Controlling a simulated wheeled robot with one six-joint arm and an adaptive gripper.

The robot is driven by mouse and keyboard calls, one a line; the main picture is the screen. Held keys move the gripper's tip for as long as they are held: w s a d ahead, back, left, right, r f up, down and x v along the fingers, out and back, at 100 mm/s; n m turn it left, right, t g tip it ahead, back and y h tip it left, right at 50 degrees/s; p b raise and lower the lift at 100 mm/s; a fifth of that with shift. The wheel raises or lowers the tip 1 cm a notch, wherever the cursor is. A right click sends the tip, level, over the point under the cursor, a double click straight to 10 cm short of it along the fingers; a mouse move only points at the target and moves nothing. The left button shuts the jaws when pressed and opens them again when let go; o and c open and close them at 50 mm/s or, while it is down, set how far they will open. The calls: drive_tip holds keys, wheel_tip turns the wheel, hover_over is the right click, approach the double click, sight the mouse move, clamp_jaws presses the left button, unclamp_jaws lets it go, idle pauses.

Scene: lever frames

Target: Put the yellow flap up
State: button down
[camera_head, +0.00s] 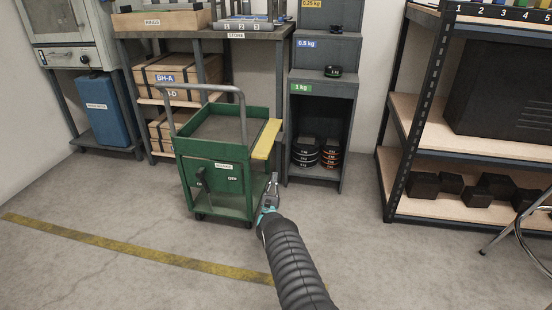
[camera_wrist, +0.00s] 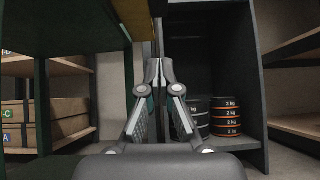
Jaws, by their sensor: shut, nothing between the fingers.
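The yellow flap (camera_head: 267,139) sticks out from the right side of the green cart (camera_head: 198,158), near the top rim. It looks about level. My gripper (camera_head: 271,179) is low, to the right of the cart and below the flap, with a visible gap between them. In the wrist view my gripper (camera_wrist: 158,66) has its fingertips together with nothing between them. A dull yellow-brown strip overhead there appears to be the flap's edge (camera_wrist: 133,17), beside the cart's dark green underside (camera_wrist: 60,25).
A grey cabinet with weight discs (camera_head: 318,151) stands behind and right of the cart. A workbench (camera_head: 270,32) is behind it. A shelf rack (camera_head: 440,205) stands at right.

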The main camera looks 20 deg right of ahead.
sight(272, 137)
drive_tip(key=s+a+r+b+x, duration=0.1)
drive_tip(key=s+r+x, duration=0.1)
drive_tip(key=x, duration=1)
drive_tip(key=shift+w+r+b, duration=0.25)
drive_tip(key=shift+r+b, duration=0.05)
